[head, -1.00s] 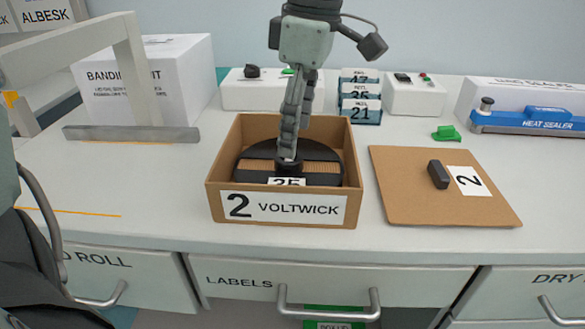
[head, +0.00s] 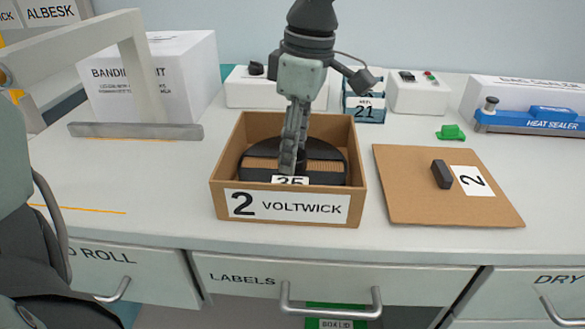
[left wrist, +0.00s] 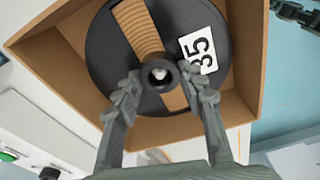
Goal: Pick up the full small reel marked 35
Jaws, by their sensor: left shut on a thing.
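The reel marked 35 (head: 325,160) lies in an open cardboard box (head: 222,165) labelled 2 VOLTWICK. It is black with a tan band across it and a white 35 tag. In the left wrist view the reel (left wrist: 108,62) shows with its round hub in the middle. My left gripper (head: 289,163) reaches down into the box from above and is shut on the reel's hub. In the left wrist view its two fingers (left wrist: 163,92) stand either side of the hub. The reel still sits low inside the box walls. My right gripper is not in view.
A cardboard lid (head: 415,200) with a dark handle and a 2 tag lies right of the box. A grey frame (head: 135,131) stands left. The bench left of the box is clear.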

